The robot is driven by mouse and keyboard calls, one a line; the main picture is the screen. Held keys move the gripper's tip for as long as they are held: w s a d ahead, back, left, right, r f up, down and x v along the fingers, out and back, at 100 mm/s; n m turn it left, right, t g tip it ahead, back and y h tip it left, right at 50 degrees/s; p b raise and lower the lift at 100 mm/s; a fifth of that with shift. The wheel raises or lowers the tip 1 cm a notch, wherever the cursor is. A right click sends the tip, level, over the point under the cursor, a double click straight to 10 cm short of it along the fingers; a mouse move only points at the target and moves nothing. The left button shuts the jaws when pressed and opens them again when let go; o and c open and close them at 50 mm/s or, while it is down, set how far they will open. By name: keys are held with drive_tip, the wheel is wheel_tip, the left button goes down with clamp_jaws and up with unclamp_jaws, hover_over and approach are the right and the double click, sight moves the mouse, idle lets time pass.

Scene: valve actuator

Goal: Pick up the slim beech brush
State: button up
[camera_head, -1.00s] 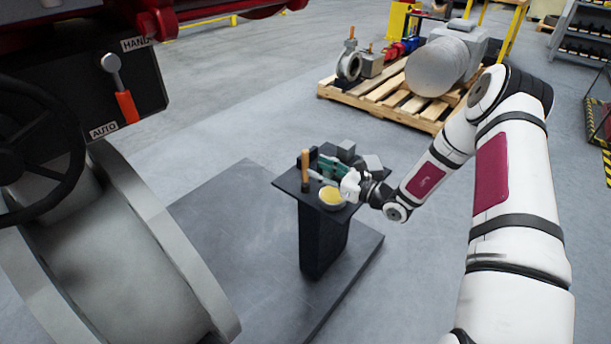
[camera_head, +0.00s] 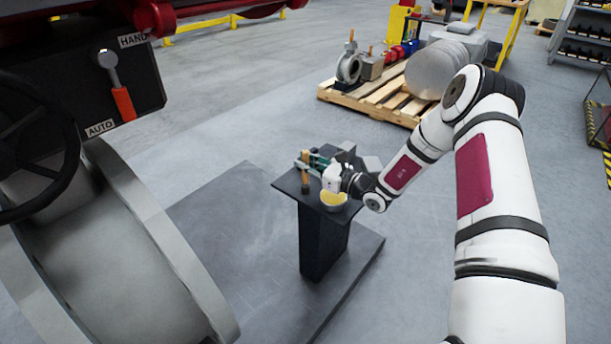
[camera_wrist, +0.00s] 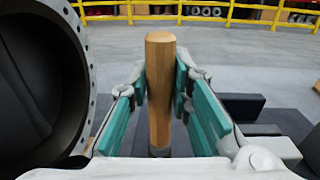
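The slim beech brush (camera_head: 305,179) stands upright on the small dark table (camera_head: 288,185), near its left part. In the wrist view its round wooden handle (camera_wrist: 160,85) rises between the two fingers, with a dark band low down; its lower end is hidden. My gripper (camera_head: 309,163) reaches in from the right at the handle's height. In the wrist view my gripper (camera_wrist: 161,90) is open, with teal pads on either side of the handle and its tips close to it. I cannot make out firm contact on either side.
A bowl with yellow contents (camera_head: 333,200) sits on the table below my gripper. A grey block (camera_head: 372,164) stands at the table's right rear. A large grey flanged valve body (camera_head: 150,260) fills the left; a pallet (camera_head: 385,105) lies behind.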

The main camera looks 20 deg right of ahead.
clamp_jaws()
drive_tip(key=shift+r, duration=0.55)
drive_tip(key=s+d+r+p, duration=0.35)
drive_tip(key=s+d, duration=0.55)
drive_tip(key=s, duration=0.3)
wheel_tip(320, 180, up, 5)
drive_tip(key=w+t+y+b, duration=0.2)
drive_tip(key=t+b, duration=0.1)
drive_tip(key=b, duration=0.7)
wheel_tip(320, 180, down, 6)
drive_tip(key=b, duration=0.5)
drive_tip(key=shift+w+r+b, duration=0.15)
drive_tip(key=shift+r+b, duration=0.05)
drive_tip(key=shift+b, duration=0.1)
drive_tip(key=shift+f, duration=0.55)
idle(0.6)
